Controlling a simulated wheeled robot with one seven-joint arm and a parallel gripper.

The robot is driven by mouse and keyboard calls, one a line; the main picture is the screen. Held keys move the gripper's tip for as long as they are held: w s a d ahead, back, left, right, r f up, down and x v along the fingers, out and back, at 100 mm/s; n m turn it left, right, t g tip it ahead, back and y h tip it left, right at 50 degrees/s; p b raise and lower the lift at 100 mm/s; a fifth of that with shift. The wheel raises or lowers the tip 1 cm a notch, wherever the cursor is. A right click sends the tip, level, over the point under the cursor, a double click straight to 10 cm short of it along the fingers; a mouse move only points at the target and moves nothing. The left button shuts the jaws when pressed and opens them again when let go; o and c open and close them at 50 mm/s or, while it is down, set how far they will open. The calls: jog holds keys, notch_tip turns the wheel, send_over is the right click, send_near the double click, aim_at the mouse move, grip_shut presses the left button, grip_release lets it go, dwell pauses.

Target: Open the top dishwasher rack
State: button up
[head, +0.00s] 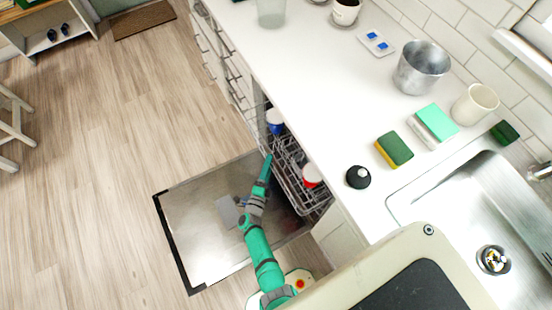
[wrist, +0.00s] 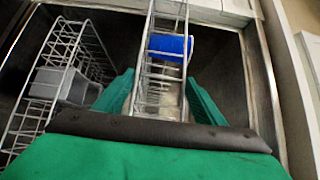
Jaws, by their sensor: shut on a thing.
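The dishwasher door (head: 195,245) is folded down flat over the floor. The wire top rack (head: 288,180) shows beside the counter edge above the door, with a blue cup (head: 275,118) and a red-and-white cup (head: 311,176) at it. My gripper (head: 268,160) is at the rack's left edge. The blue cup (wrist: 170,47) shows behind these wires. The exact contact is hard to see.
Another wire rack part with a grey basket (wrist: 62,84) is at the wrist view's left. The white counter (head: 310,70) runs along the right, holding sponges, a black-topped item (head: 358,177) and a metal pot (head: 421,67).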

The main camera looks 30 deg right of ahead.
jog(key=a, duration=1.8)
jog(key=shift+w+r, duration=0.45)
jog(key=shift+a, duration=0.1)
jog(key=o, duration=1.4)
jog(key=shift+s+f, duration=0.1)
jog(key=shift+s+f, duration=0.1)
jog(key=v, duration=1)
jog(key=shift+s+a, duration=0.2)
jog(key=shift+a, duration=0.05)
